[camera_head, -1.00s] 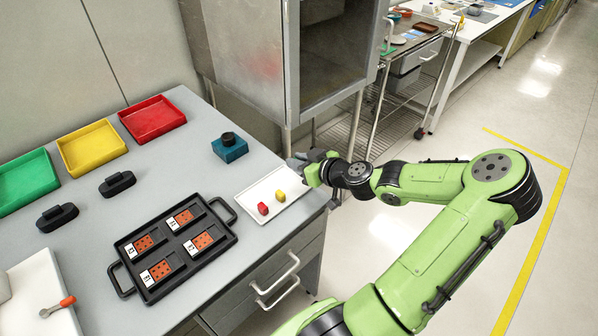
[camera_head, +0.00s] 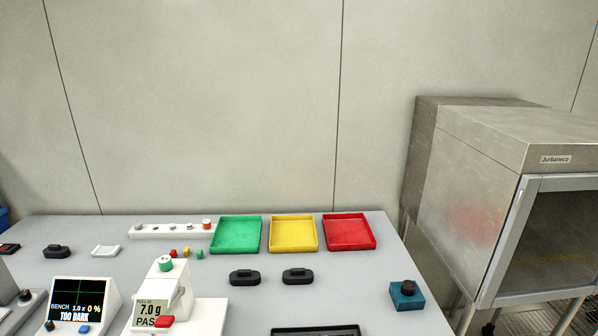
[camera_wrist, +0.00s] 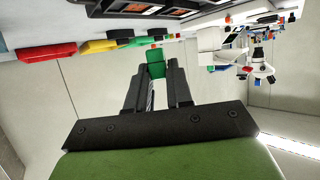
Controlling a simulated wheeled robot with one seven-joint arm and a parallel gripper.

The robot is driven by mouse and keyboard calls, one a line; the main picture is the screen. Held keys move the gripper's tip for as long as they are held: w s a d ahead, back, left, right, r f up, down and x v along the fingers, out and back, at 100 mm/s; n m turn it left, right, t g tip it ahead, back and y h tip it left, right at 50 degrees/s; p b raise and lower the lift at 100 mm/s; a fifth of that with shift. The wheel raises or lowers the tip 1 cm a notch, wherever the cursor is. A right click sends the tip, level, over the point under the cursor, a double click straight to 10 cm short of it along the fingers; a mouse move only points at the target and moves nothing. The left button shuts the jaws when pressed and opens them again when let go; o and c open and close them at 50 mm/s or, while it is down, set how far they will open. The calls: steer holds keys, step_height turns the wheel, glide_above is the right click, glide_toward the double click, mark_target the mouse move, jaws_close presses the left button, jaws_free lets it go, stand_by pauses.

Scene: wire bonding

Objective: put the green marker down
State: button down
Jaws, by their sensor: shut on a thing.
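My gripper (camera_wrist: 157,76) shows only in the wrist view. It is shut on the green marker (camera_wrist: 156,62), a small green block between the fingertips. The marker is held in the air, apart from the table, which lies along the top of this view. My fingers hide the marker's lower part. The head view does not show my gripper or the held marker. Small red (camera_head: 172,253), yellow (camera_head: 186,251) and green (camera_head: 199,254) pieces stand on the bench in the head view, left of the trays.
Green (camera_head: 237,235), yellow (camera_head: 293,233) and red (camera_head: 348,232) trays line the back of the bench. Two black holders (camera_head: 244,276) and a blue block (camera_head: 407,295) stand in front. A pull-test device (camera_head: 155,295) stands at left, a metal cabinet (camera_head: 465,190) at right.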

steer(key=s+d+m+t+h+b, duration=0.2)
steer(key=d+m+h, duration=0.7)
steer(key=d, duration=1.3)
steer(key=t+b, duration=0.2)
steer(key=b, duration=0.2)
steer(key=shift+d+r+t+h+b, duration=0.3)
steer(key=shift+d+r+h+b, duration=0.05)
steer(key=shift+d+r+h, duration=0.05)
steer(key=shift+s, duration=0.1)
step_height(320, 180, down, 10)
steer(key=b, duration=0.3)
steer(key=shift+b, duration=0.4)
steer(key=c, duration=1)
jaws_free()
